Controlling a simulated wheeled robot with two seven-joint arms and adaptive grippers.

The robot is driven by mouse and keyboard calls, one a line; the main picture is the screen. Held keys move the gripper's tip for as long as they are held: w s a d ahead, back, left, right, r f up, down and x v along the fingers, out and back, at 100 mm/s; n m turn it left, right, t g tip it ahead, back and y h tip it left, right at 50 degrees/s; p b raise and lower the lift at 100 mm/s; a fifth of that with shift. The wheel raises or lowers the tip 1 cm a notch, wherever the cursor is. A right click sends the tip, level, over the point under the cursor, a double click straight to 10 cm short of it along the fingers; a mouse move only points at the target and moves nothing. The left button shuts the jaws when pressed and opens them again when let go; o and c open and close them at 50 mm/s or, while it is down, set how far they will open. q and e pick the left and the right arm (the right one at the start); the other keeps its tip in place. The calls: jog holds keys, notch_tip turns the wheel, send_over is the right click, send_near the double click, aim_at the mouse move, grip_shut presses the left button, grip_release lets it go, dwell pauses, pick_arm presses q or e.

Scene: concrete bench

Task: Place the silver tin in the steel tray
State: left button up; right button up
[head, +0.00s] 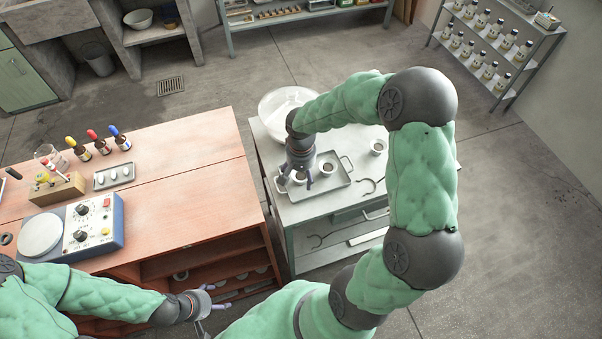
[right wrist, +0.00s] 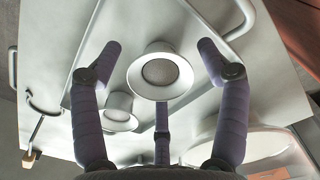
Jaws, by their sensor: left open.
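The steel tray (head: 343,182) lies on the grey table. A round, pale silver tin (right wrist: 160,77) with a darker centre is in the tray, in the middle of the right wrist view. My right gripper (head: 301,184) is over the tray, its fingers spread around the tin with gaps at both sides. A second similar round vessel (right wrist: 118,110) stands beside it in the tray, also seen in the head view (head: 328,168). I cannot tell them apart by label. My left gripper (head: 212,300) is open and empty by the orange bench's front.
The orange bench (head: 190,195) holds a stirrer device (head: 70,232), a small tray (head: 114,176) and droppers.

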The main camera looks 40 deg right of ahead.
aim_at(301, 176)
jog(key=shift+r, duration=0.3)
notch_tip(301, 176, up, 12)
jog(key=p, duration=0.3)
jog(key=shift+f+p, duration=0.15)
jog(key=shift+p, duration=0.25)
